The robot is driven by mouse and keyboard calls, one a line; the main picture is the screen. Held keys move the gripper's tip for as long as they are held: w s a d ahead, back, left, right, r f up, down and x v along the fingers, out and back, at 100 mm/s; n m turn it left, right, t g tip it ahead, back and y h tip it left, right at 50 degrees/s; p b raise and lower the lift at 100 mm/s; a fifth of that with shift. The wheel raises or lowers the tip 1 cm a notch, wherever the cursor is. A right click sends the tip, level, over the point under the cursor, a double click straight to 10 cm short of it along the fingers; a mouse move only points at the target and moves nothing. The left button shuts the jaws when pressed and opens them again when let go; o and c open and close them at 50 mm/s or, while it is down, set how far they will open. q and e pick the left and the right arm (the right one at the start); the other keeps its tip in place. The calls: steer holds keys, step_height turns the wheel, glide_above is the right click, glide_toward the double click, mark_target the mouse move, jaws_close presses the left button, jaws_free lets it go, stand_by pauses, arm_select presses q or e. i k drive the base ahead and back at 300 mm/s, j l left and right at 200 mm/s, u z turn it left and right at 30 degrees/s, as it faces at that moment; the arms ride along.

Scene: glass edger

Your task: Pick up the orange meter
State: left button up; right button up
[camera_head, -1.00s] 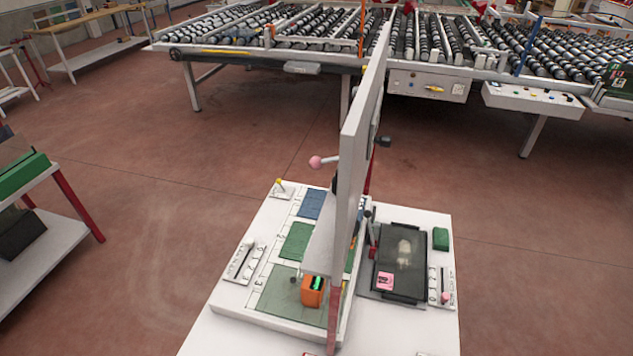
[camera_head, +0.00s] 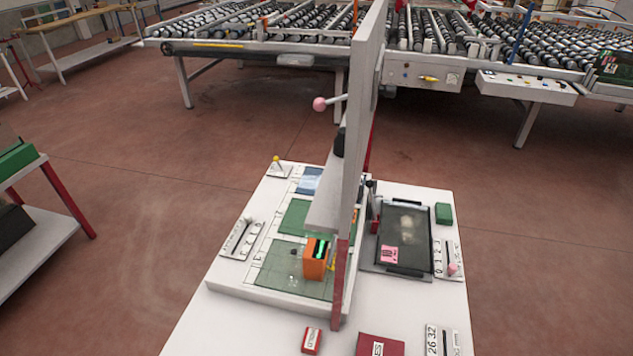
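The orange meter (camera_head: 315,259) is a small orange block with a dark face and a green display. It stands upright on the lower green glass pane (camera_head: 282,272) of the white board, just left of the tall upright panel. Neither of my grippers shows in the head view, so I cannot see whether they are open or shut.
The tall grey panel (camera_head: 352,130) rises beside the meter, with a pink-knobbed lever (camera_head: 320,104). A black tray (camera_head: 405,236), a green block (camera_head: 443,213), a small red box (camera_head: 311,340) and a dark red box (camera_head: 380,345) share the white table (camera_head: 240,325). A roller conveyor (camera_head: 260,48) stands behind.

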mark_target(315, 255)
steer(key=l+u, duration=0.45)
steer(key=l, duration=0.3)
steer(key=l+u, duration=0.45)
steer(key=l, duration=0.25)
steer(key=i+j+z, duration=0.35)
steer(key=j+z, duration=0.2)
steer(key=j, duration=0.2)
steer(key=i+j+z, duration=0.1)
steer(key=j+z, duration=0.15)
steer(key=j, duration=0.15)
